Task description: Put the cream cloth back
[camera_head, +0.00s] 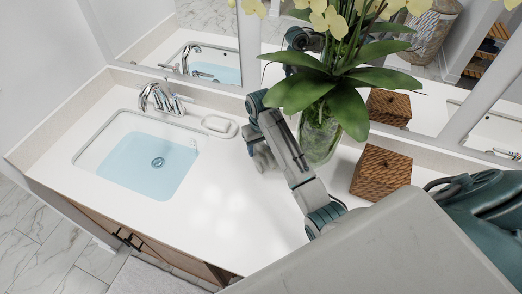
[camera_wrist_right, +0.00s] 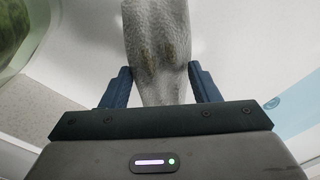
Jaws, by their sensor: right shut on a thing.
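In the right wrist view a pale, rough-textured cloth (camera_wrist_right: 155,35) with two brownish patches sits between the fingers of my right gripper (camera_wrist_right: 160,82). The gripper is shut on it, and the cloth extends out past the fingertips. In the head view my right gripper (camera_head: 260,160) is over the white counter, between the soap dish and the glass vase. I cannot make out the cloth in the head view; the gripper and arm seem to hide it. My left gripper is not in view.
The sink (camera_head: 150,160) with pale blue water and a chrome faucet (camera_head: 160,98) is at left. A soap dish (camera_head: 220,126) is left of the gripper. A glass vase (camera_head: 319,138) of orchids and a woven box (camera_head: 381,172) stand at right. The front counter (camera_head: 225,215) is clear.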

